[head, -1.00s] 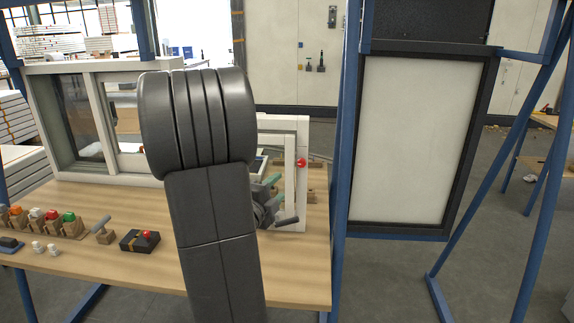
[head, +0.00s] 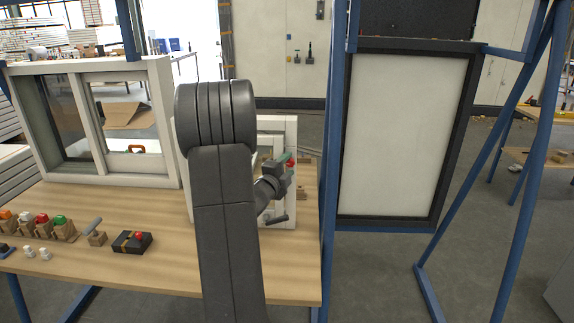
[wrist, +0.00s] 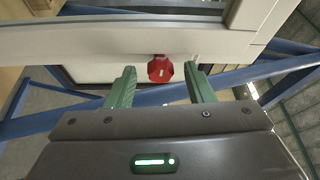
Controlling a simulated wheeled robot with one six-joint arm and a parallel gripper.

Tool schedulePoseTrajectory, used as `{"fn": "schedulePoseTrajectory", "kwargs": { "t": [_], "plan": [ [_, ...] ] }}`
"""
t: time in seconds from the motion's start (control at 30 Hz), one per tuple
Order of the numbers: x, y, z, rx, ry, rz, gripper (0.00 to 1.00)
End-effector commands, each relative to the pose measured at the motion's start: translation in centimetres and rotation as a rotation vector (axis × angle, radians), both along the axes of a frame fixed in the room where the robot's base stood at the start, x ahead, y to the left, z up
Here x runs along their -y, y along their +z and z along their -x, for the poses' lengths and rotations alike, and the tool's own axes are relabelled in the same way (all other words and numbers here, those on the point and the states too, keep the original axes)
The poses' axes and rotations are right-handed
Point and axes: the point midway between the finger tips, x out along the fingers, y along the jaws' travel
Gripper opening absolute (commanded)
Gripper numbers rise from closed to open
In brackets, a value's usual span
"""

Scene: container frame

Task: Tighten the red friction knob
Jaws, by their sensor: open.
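The red friction knob (wrist: 160,69) sits on the edge of a white frame (wrist: 120,38) in the wrist view. In the head view the knob (head: 291,162) shows at the right side of the small white frame (head: 291,130), partly covered by my gripper. My gripper (wrist: 160,84) is open, with one green finger on each side of the knob. The knob lies between or just beyond the fingertips, and neither finger visibly touches it. In the head view my gripper (head: 287,160) is at the frame's right side, and my arm hides much of that frame.
A large white sliding window (head: 165,120) with an orange handle stands at the back left of the wooden table (head: 150,270). A black box with a red knob (head: 132,242) and several coloured knobs on blocks (head: 60,228) lie at the front left. A blue post (head: 335,150) rises at the right.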

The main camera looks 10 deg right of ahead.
Motion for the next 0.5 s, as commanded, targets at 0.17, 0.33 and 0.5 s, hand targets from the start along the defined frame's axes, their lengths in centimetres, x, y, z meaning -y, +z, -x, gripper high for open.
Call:
{"fn": "schedulePoseTrajectory", "kwargs": {
  "t": [0.17,0.33,0.5],
  "plan": [
    [0.13,0.0,-0.16,0.0,0.0,0.0,0.48],
    [0.12,0.0,-0.15,0.0,0.0,0.0,0.38],
    [0.11,0.0,-0.13,-0.001,0.0,0.001,0.05]
  ]
}}
